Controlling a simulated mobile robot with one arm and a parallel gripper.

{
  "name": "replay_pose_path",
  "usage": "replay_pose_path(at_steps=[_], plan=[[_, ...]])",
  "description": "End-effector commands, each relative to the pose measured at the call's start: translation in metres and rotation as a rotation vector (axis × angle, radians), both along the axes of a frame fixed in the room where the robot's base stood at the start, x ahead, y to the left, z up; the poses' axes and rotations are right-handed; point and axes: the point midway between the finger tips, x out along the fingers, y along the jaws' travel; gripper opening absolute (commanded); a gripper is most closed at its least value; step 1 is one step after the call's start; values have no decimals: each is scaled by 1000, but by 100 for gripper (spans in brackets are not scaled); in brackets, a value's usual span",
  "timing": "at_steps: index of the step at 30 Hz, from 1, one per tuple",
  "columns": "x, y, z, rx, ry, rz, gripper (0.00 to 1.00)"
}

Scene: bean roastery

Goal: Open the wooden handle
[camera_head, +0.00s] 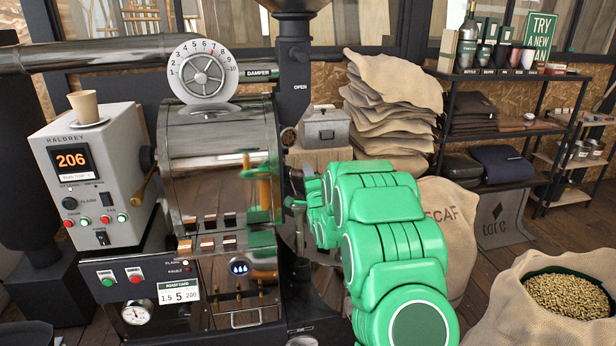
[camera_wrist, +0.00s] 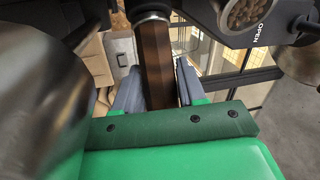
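The wooden handle (camera_wrist: 157,62) is a dark brown bar with a metal collar at its far end. In the wrist view it runs between the two grey fingers of my gripper (camera_wrist: 161,88). A finger lies along each side with no visible gap, so the gripper looks shut on it. In the head view my gripper (camera_head: 298,183) is at the right side of the roaster drum (camera_head: 215,135). My green arm covers most of that area, and the handle is not clearly seen there.
A grey metal box (camera_head: 324,127) and stacked sacks (camera_head: 390,110) stand behind the arm. The control box (camera_head: 90,180) with a cup is at left. An open bean sack (camera_head: 545,275) stands at lower right. A round window with beans (camera_wrist: 245,12) is close above the gripper.

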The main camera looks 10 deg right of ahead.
Motion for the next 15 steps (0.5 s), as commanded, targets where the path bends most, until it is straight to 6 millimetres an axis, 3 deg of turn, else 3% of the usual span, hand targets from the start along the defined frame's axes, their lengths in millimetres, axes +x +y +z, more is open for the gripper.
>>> replay_pose_path(at_steps=[1, 7, 15], plan=[[0, 0, 0, 0, 0, 0, 32], [0, 0, 0, 0, 0, 0, 1], [-4, -7, -1, -1, 2, -1, 0]])
